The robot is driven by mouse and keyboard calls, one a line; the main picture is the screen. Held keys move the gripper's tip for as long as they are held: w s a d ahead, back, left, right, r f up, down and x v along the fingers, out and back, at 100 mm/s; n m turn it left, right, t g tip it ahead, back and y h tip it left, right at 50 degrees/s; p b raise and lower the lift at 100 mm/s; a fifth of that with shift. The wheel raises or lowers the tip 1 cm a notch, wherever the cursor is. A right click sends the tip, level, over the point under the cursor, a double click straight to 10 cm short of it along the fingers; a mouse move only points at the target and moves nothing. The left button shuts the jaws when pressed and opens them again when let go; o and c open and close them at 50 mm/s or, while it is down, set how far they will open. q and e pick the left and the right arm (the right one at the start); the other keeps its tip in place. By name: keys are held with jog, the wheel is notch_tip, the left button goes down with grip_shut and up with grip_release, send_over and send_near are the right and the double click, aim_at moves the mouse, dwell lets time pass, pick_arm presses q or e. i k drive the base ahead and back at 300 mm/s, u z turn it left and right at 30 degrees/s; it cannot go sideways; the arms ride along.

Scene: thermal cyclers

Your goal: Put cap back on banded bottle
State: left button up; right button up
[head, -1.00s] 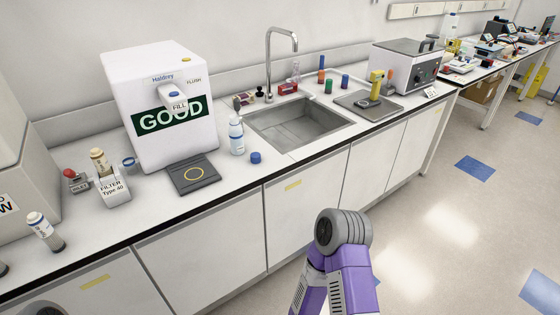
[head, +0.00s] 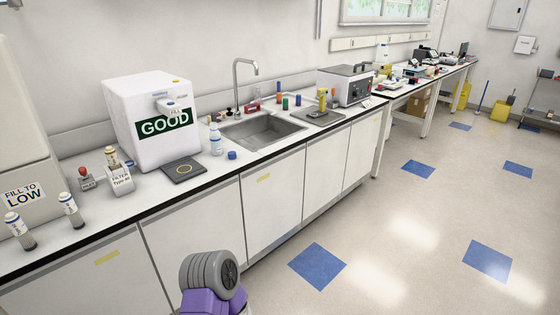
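The bottle (head: 216,140), pale with a blue band, stands upright on the white counter, in front of the white dispenser's right side and left of the sink. A blue cap (head: 232,155) lies on the counter just to the right of the bottle's base, apart from it. The bottle's top is small in the picture, and I cannot make out its opening clearly. Part of my purple arm with a grey joint shows at the bottom, in front of the cabinets. Neither of my grippers is in view.
The dispenser (head: 150,125) marked GOOD has a dark tray (head: 184,169) in front. The sink (head: 262,130) lies right of the bottle. A filter holder (head: 118,180) and grey-white cartridges (head: 70,209) stand at left. Open floor (head: 400,235) lies right of the cabinets (head: 272,195).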

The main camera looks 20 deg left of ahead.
aim_at(215, 136)
jog(key=u, duration=0.15)
jog(key=i, duration=2.05)
jog(key=u, duration=1.75)
jog(key=i, duration=0.7)
jog(key=u, duration=0.75)
